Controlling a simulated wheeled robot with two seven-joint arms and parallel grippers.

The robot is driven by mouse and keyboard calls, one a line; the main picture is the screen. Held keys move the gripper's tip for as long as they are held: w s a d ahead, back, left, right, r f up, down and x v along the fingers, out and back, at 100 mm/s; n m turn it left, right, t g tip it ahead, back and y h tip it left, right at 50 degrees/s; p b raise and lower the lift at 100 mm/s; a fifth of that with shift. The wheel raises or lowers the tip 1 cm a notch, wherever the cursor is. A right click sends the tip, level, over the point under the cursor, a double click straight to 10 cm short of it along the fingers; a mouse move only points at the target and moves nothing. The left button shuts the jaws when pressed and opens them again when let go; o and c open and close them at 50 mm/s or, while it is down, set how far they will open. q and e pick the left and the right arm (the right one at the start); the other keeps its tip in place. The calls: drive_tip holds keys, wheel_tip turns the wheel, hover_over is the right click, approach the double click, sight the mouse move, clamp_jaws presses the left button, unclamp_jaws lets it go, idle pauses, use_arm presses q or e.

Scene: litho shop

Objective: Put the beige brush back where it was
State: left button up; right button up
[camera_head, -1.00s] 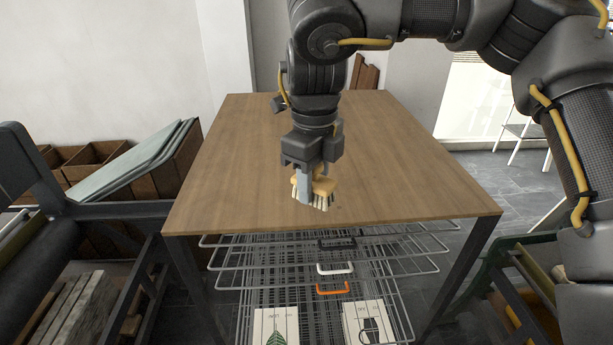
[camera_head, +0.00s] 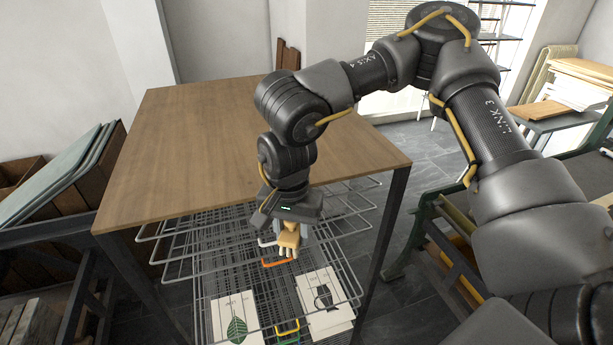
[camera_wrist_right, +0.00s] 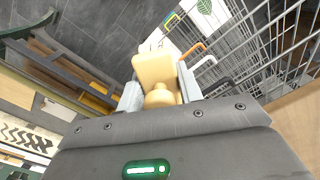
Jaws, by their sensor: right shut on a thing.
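The beige brush (camera_head: 289,237) is held in my right gripper (camera_head: 290,228), which is shut on it. The brush hangs below the wrist, in front of the table's near edge and above the wire racks. In the right wrist view the brush (camera_wrist_right: 157,75) sits between the two light grey fingers (camera_wrist_right: 160,96). Its body points away from the wrist, with pale bristles at the far end. My left gripper is not in view.
The wooden table (camera_head: 215,130) has a bare top. Wire racks (camera_head: 190,262) with coloured handles, including an orange handle (camera_head: 277,262), stick out below. Two printed sheets, one with a leaf (camera_head: 236,318) and one with a vase (camera_head: 325,303), lie on the lower rack.

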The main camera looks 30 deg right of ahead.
drive_tip(key=s+d+f+n+b, duration=0.1)
drive_tip(key=s+f+n+b, duration=0.1)
drive_tip(key=f+n+b, duration=0.2)
drive_tip(key=s+d+f+n+b, duration=0.1)
drive_tip(key=s+f+n+b, duration=0.1)
drive_tip(key=f+n+b, duration=0.3)
wheel_tip(320, 180, down, 10)
drive_tip(key=b, duration=0.4)
drive_tip(key=shift+s+f+b, duration=0.15)
drive_tip(key=shift+s+b, duration=0.2)
drive_tip(key=shift+s, duration=0.05)
